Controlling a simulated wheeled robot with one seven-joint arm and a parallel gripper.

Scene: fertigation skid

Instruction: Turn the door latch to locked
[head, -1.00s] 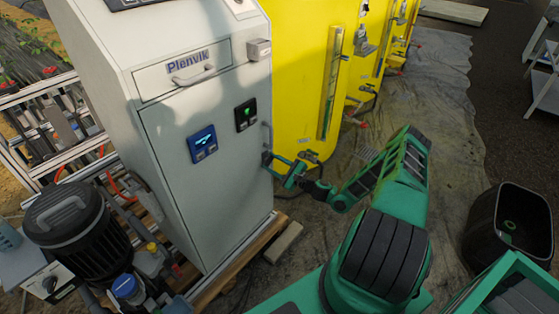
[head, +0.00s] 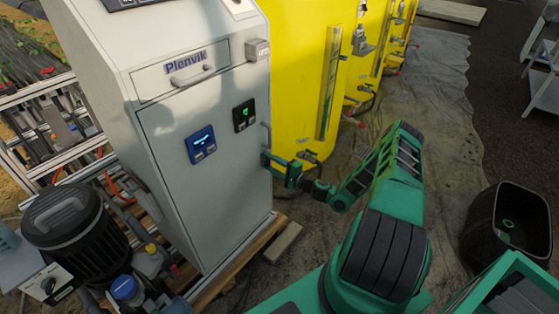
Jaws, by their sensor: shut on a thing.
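The grey Plenvik cabinet (head: 215,213) stands at centre left, its tall front door shut flush. The door latch (head: 267,136) is a small grey handle on the door's right edge; its upper part shows and its lower part is hidden by my gripper. My green gripper (head: 266,158) reaches in from the right and is shut at the latch, at the door's right edge. The exact angle of the latch is too small to tell.
Yellow tanks (head: 297,75) with valves stand just behind the cabinet's right side. A black pump (head: 75,225) stands at lower left. A black bin (head: 507,232) stands at right. The dark floor sheet between tanks and bin is clear.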

